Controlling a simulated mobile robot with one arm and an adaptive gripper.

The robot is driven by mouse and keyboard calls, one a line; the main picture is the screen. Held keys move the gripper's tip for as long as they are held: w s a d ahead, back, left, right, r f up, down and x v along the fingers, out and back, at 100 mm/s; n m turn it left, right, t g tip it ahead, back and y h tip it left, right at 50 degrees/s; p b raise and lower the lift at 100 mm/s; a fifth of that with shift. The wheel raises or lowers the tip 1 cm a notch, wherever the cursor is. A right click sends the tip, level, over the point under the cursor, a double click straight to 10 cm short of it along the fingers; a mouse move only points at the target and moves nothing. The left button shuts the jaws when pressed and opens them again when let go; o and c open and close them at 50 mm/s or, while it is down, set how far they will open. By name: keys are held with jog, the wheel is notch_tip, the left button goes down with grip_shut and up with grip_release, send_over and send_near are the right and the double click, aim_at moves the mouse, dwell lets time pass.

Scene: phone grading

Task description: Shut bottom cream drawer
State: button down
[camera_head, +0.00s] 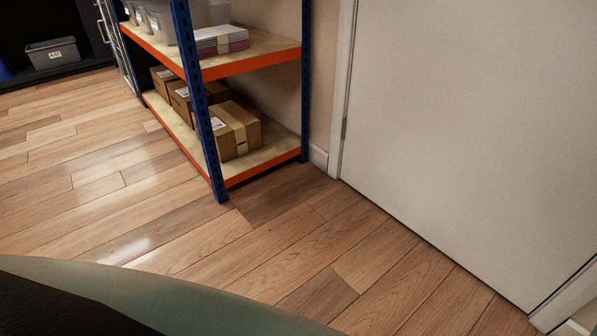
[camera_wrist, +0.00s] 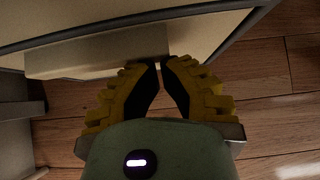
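In the wrist view, a cream panel (camera_wrist: 205,32) with a dark edge crosses the top; it looks like part of the cream drawer unit. A long pale ledge or drawer front (camera_wrist: 95,54) sticks out along its left part. Whether this is the bottom drawer, and how far it is open, I cannot tell. My gripper (camera_wrist: 161,65) has yellow ribbed fingers with dark pads. Its tips come together with barely a gap, with nothing seen between them. The tips are close to the right end of the pale ledge; contact is unclear. The head view does not show the drawers or my gripper.
In the head view, a blue and orange shelf (camera_head: 255,62) holds cardboard boxes (camera_head: 232,130) and stacked packs (camera_head: 221,41). A white door (camera_head: 470,120) stands at right, a grey bin (camera_head: 54,54) at far left. The wood floor (camera_head: 130,200) between is clear.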

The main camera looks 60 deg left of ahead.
dwell(0.4)
jog(key=a+f+p+v, duration=0.2)
jog(key=p+v, duration=0.9)
jog(key=v, duration=0.2)
jog(key=shift+d, duration=0.1)
